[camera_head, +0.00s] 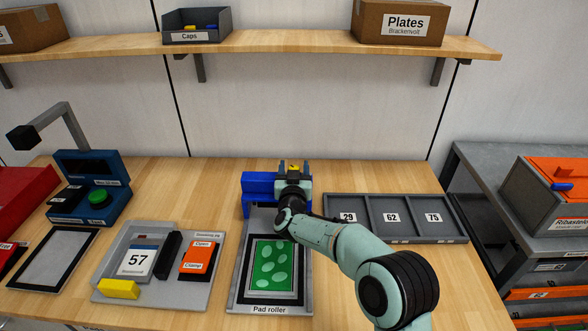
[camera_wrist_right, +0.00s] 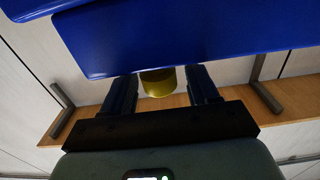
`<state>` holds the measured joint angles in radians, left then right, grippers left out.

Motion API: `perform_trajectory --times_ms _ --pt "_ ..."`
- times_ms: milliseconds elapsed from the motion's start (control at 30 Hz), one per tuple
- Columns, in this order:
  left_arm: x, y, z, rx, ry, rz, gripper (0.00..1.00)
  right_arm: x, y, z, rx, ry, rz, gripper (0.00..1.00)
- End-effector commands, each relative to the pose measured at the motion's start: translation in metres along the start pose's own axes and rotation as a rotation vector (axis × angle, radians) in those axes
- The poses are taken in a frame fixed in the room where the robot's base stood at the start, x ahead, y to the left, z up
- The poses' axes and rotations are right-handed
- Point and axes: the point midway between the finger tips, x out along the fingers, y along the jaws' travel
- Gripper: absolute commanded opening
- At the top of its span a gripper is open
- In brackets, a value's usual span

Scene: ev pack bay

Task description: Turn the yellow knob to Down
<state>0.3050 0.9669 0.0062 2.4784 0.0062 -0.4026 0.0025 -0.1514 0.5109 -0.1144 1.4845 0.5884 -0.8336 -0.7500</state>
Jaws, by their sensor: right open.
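The yellow knob (camera_wrist_right: 158,84) shows in the right wrist view below the blue housing (camera_wrist_right: 180,35), between my two dark fingers. In the head view only a small bit of yellow (camera_head: 294,168) shows between the fingers. My right gripper (camera_head: 295,170) is open at the blue housing (camera_head: 259,182) at the back of the pad roller (camera_head: 235,288), with one finger on each side of the knob. I cannot tell whether the fingers touch it. The knob's pointer and any Down mark are hidden. My left gripper is not in view.
A green pad (camera_head: 272,264) lies in the roller's dark frame. A grey tray marked 29, 62, 75 (camera_head: 395,239) stands to the right. A clamp fixture (camera_head: 150,238) and a blue device with a green button (camera_head: 75,167) stand left. A shelf (camera_head: 270,47) runs above.

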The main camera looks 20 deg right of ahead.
Motion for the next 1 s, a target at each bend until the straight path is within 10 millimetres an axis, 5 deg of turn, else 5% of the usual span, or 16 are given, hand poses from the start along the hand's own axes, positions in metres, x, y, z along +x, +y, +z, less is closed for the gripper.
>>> perform_trajectory --times_ms 100,267,667,1000 --pt "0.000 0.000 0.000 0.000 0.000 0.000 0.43 0.000 0.000 0.000 0.000 0.000 0.000 0.59" --pt "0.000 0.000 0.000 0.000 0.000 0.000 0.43 0.000 0.000 0.000 0.000 0.000 0.000 0.10" --pt "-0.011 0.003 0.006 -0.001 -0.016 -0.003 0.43 -0.001 -0.002 -0.002 0.000 -0.001 0.057 0.10" --pt "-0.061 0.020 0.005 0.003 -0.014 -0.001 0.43 0.001 -0.004 -0.006 -0.002 0.000 0.301 0.10"
